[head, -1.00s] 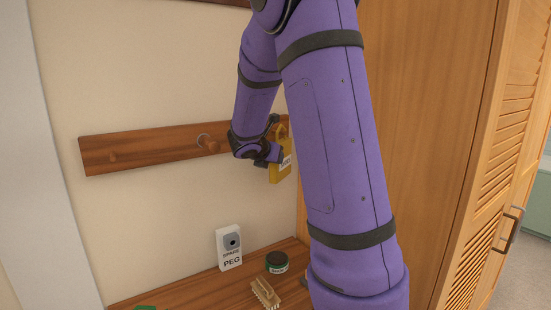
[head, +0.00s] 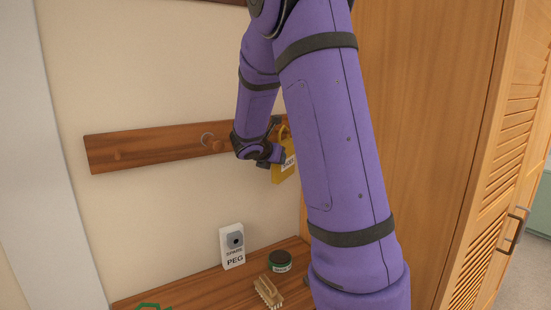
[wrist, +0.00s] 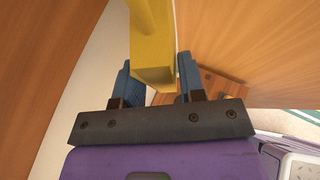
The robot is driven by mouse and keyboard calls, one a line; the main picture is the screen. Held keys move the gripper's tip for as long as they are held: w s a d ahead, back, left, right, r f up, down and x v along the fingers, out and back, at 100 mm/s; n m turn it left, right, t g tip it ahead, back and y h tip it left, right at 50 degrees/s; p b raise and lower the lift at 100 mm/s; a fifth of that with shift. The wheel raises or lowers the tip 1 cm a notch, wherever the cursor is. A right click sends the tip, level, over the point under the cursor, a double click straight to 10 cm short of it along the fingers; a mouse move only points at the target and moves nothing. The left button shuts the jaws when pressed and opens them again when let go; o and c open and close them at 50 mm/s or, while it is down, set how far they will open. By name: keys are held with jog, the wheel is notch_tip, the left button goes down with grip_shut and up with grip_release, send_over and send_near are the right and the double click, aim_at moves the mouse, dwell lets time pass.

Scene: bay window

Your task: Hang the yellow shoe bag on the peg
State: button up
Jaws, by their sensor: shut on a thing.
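The yellow shoe bag (head: 284,170) hangs upright in front of the wall, with a white label and a loop at its top. My gripper (head: 272,155) is shut on it. In the wrist view, the yellow bag (wrist: 152,60) lies between my blue fingers (wrist: 156,75). A wooden peg (head: 216,146) sticks out of the wooden rail (head: 135,149), left of my gripper, with a pale ring-like shape beside it. The bag is right of this peg and apart from it. My arm hides the right end of the rail.
A wooden panel (head: 425,110) and louvred door (head: 500,170) stand right.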

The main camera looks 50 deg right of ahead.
jog(key=o, duration=1.2)
jog(key=shift+w, duration=0.2)
jog(key=v, duration=1)
jog(key=shift+s+a+r, duration=0.15)
jog(key=shift+a, duration=0.2)
jog(key=s+a+m+y, duration=0.4)
jog(key=s+a+m, duration=0.3)
jog(key=s, duration=0.1)
jog(key=s+a+r+m+t+y, duration=0.1)
jog(key=s+a+m+y, duration=0.3)
jog(key=s+a+m, duration=0.3)
jog(key=s+a+m+y, duration=0.3)
jog(key=s+a+m, duration=0.4)
jog(key=s+a, duration=0.1)
jog(key=shift+s+a+r+t+y, duration=0.1)
jog(key=shift+s+r+t+y, duration=0.1)
jog(key=shift+s+t+y, duration=0.3)
jog(key=shift+s, duration=0.1)
